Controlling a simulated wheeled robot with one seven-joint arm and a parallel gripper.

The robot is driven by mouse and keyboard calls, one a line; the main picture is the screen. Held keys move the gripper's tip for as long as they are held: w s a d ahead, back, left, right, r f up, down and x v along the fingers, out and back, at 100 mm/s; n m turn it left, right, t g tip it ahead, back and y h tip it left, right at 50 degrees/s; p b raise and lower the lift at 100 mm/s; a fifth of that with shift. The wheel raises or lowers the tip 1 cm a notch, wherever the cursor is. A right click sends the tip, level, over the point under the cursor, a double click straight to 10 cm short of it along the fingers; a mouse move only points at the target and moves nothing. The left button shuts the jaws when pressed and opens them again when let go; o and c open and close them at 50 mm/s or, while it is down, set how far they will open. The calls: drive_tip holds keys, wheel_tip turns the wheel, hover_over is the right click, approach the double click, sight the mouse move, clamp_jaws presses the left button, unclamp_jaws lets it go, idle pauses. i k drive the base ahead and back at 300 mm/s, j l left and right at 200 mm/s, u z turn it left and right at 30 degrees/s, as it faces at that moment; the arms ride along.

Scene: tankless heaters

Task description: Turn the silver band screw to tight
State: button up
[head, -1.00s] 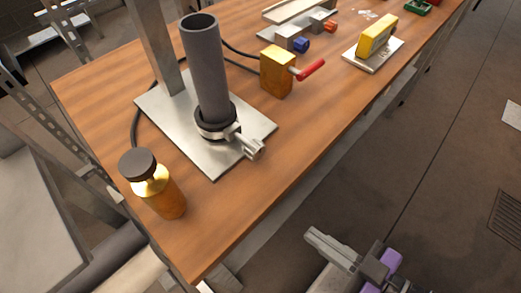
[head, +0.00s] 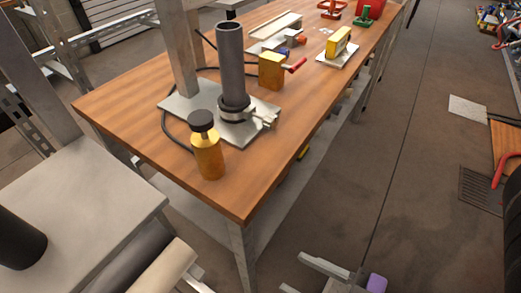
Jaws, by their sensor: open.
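The silver band screw (head: 266,118) sticks out to the right from the band clamp (head: 234,108) around the foot of a dark grey upright pipe (head: 231,65). The pipe stands on a flat metal plate (head: 240,135) on the wooden table. The screw is small here, and how tight it is cannot be told. My gripper (head: 297,273) is at the bottom edge, partly cut off by the frame. It is open and empty, over the floor in front of the table, well apart from the screw.
A brass bottle with a dark cap (head: 208,150) stands at the table's near corner, left of the clamp. A yellow valve block with a red handle (head: 271,71) stands behind the clamp.

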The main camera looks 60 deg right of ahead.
sight(270, 120)
drive_tip(key=k+j, duration=0.1)
drive_tip(key=j, duration=1.25)
drive_tip(key=k+z, duration=0.05)
